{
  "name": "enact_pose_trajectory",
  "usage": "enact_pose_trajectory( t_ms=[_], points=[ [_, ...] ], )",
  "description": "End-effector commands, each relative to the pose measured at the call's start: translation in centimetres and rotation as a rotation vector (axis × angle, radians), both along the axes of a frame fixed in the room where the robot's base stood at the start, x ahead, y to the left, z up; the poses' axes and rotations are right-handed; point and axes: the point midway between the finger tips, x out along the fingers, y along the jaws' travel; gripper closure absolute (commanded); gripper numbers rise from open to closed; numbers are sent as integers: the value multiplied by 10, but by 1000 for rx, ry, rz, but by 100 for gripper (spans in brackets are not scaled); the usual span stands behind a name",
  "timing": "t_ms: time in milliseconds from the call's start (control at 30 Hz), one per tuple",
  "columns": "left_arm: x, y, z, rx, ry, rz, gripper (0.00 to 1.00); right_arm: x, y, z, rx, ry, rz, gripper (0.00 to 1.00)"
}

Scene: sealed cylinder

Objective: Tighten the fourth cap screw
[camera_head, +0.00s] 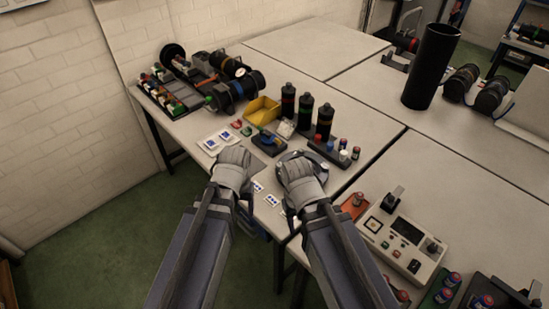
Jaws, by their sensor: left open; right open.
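My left gripper (236,160) is a grey hand-like shape low over the near edge of the workbench (215,126). My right gripper (297,166) is just to its right, over a dark round part (316,157) at the bench's near edge. The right gripper covers most of this part, and I cannot tell whether they touch. The fingers of both grippers are mostly hidden from this angle, and nothing held can be seen. No cap screw or driver can be made out; they may be hidden or too small.
Behind my grippers stand several black cylinders (305,110), a yellow bin (262,110) and a blue-black holder (269,141). Small coloured caps (343,154) stand right. Large spools (246,84) crowd the far left. A control box (405,235) is at right front. A tall black tube (432,65) stands further back.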

Motion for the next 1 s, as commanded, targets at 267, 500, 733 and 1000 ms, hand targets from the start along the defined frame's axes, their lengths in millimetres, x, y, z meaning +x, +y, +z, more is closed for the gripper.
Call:
enact_pose_trajectory(
  t_ms=[267,500,733,1000],
  points=[
    [64,19,0,-42,-33,317,36,0,0,0,0,0,0,50],
    [118,4,0,-57,-33,600,36,0,0,0,0,0,0,50],
    [195,-44,0,-60,-21,1001,36,0,0,0,0,0,0,50],
    [257,-102,0,-49,-13,1423,36,0,0,0,0,0,0,50]
  ],
)
